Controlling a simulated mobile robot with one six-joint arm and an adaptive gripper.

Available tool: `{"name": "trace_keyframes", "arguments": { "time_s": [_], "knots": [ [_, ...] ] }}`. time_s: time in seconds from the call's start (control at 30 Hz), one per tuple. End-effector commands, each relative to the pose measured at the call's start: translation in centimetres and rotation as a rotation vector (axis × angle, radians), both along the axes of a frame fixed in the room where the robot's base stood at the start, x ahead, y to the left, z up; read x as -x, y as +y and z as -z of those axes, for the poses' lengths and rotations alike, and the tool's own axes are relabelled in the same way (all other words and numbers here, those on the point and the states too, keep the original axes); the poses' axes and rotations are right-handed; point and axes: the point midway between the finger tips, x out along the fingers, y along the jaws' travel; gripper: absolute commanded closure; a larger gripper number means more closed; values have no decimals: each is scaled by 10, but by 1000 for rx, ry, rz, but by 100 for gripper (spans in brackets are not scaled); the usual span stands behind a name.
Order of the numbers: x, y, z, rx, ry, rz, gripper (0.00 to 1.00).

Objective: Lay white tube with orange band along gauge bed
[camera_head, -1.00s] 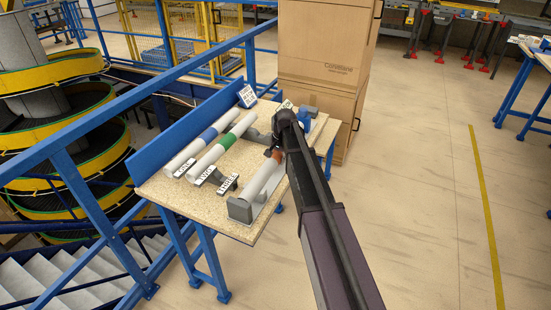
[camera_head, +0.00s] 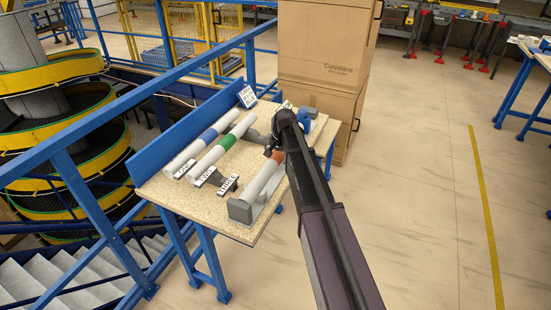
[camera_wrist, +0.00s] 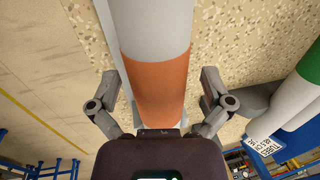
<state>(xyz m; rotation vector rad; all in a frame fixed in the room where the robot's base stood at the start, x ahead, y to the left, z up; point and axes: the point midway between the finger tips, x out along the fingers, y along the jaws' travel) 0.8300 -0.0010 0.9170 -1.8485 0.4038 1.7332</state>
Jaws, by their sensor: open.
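The white tube with the orange band (camera_head: 262,182) lies lengthwise along the grey gauge bed (camera_head: 240,212), at the right side of the table. Its near end lies by the bed's grey end block. My arm hides its far end in the head view. In the wrist view the orange band (camera_wrist: 155,85) fills the middle. My gripper (camera_wrist: 160,82) is open, with one finger on each side of the band and visible gaps to the tube. In the head view my gripper (camera_head: 275,150) is mostly hidden behind my wrist.
A blue-banded tube (camera_head: 203,138) and a green-banded tube (camera_head: 222,146) lie left of the bed on the chipboard table (camera_head: 175,200). Label blocks (camera_head: 228,186) stand at their near ends. A blue rail (camera_head: 190,125) edges the table; cardboard boxes (camera_head: 325,50) stand behind.

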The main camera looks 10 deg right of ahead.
Motion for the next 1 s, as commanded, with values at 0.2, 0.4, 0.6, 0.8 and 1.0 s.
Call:
{"name": "trace_keyframes", "arguments": {
  "time_s": [0.2, 0.4, 0.6, 0.8, 1.0],
  "knots": [
    [0, 0, -18, 0, 0, 0, 0],
    [0, 0, -35, 0, 0, 0, 0],
    [0, 0, -51, 0, 0, 0, 0],
    [0, 0, -67, 0, 0, 0, 0],
    [0, 0, -81, 0, 0, 0, 0]
  ]
}}
